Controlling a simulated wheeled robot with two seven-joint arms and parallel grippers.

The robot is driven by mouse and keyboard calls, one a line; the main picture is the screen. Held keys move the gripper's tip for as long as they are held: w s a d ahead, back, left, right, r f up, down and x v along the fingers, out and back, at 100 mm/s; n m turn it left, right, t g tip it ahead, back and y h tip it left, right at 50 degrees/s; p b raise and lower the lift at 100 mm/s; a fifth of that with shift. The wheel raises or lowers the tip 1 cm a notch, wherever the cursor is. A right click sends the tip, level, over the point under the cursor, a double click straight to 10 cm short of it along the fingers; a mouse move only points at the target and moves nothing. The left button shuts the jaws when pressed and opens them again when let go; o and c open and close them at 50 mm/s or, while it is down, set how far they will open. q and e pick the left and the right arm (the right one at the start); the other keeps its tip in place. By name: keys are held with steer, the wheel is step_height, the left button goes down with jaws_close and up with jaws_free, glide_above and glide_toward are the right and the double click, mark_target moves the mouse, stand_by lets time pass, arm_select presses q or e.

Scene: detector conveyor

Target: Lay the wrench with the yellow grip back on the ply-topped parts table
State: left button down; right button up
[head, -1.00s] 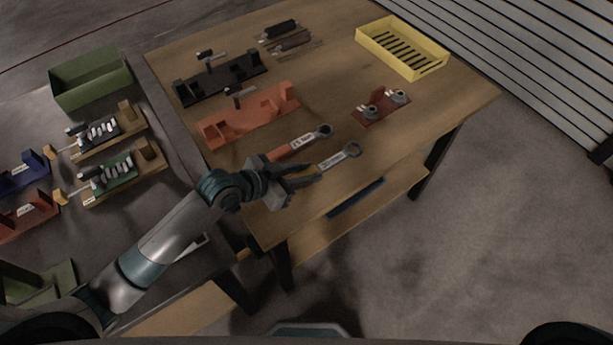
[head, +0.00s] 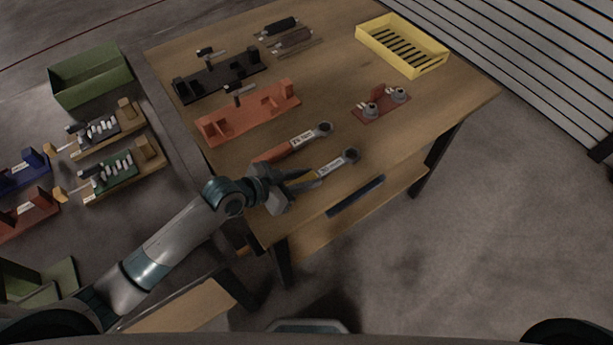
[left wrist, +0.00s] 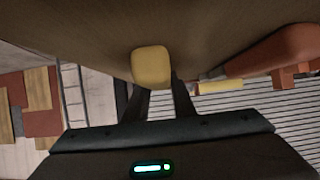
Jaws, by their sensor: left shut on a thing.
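My left gripper (head: 300,183) is over the near part of the ply-topped parts table (head: 340,100). It is shut on the grip of the yellow-grip wrench (head: 338,165), whose metal shaft and ring end point to the right. In the left wrist view the yellow grip end (left wrist: 152,67) sits between the fingers, close to the ply top (left wrist: 90,30). I cannot tell whether the wrench touches the table. A wrench with an orange-red grip (head: 292,146) lies just beyond it; its grip shows in the left wrist view (left wrist: 275,50). My right gripper is not in view.
An orange fixture (head: 248,117) and a black fixture (head: 219,80) stand behind the wrenches. A small red holder (head: 381,106) stands to the right, a yellow slotted tray (head: 402,47) at the back right. The ply near the right front edge is clear.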

arm_select(q)
steer(key=c, duration=1.5)
jaws_free()
steer(key=shift+r+p, duration=0.45)
steer(key=shift+r, duration=0.2)
steer(key=shift+s+a+b, duration=0.2)
steer(key=shift+a+b, duration=0.1)
steer(key=shift+b+v, duration=0.7)
steer(key=shift+v, duration=2.7)
steer(key=shift+r, duration=0.1)
